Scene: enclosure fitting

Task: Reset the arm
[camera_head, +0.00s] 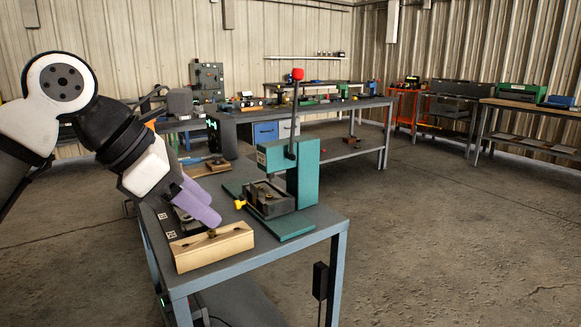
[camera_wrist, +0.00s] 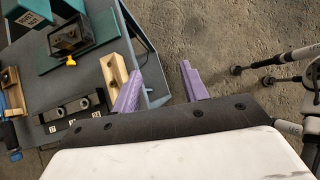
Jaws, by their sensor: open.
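My arm comes in from the left of the head view and reaches down over the near end of a grey workbench (camera_head: 240,258). My gripper (camera_head: 203,205) has purple fingers and hangs above the bench's left side. In the wrist view my gripper (camera_wrist: 160,88) shows its two purple fingers spread apart with nothing between them. The left finger is over the bench edge by a wooden block (camera_wrist: 115,82). The right finger is over bare floor. In the head view the wooden block (camera_head: 212,247) lies at the bench's front edge, below and apart from the fingers.
A teal press (camera_head: 305,175) with a red-knobbed lever stands on the bench, a dark metal fixture (camera_head: 268,200) with a yellow handle at its base. A dark holed rail (camera_wrist: 70,112) lies beside the block. Open concrete floor (camera_head: 430,240) lies right. Other benches stand behind.

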